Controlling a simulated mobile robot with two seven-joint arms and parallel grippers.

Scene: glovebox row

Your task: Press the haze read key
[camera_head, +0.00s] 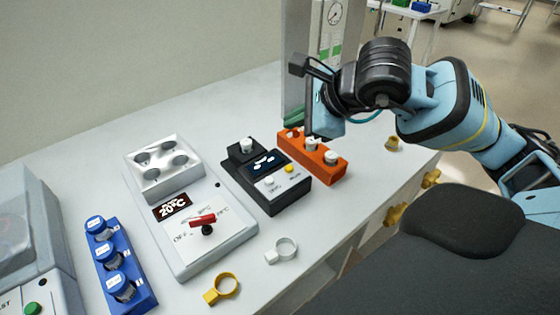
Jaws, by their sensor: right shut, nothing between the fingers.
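A black instrument (285,203) with a small lit display (264,163) stands on the bench, and I take it to be the haze meter. Its sloped front has a yellow key (289,169) and a white key (269,183); the print beside them is too small to read. My right gripper (311,137) is shut and empty, pointing down over the far end of the orange rack, behind and right of the instrument. It is apart from both keys. Its fingertips show only in part. My left gripper is not in view.
The orange rack (330,173) with white-capped vials stands close to the instrument's right. Left of it are a white heater (220,230) with a red knob (203,220) and a blue vial rack (140,296).

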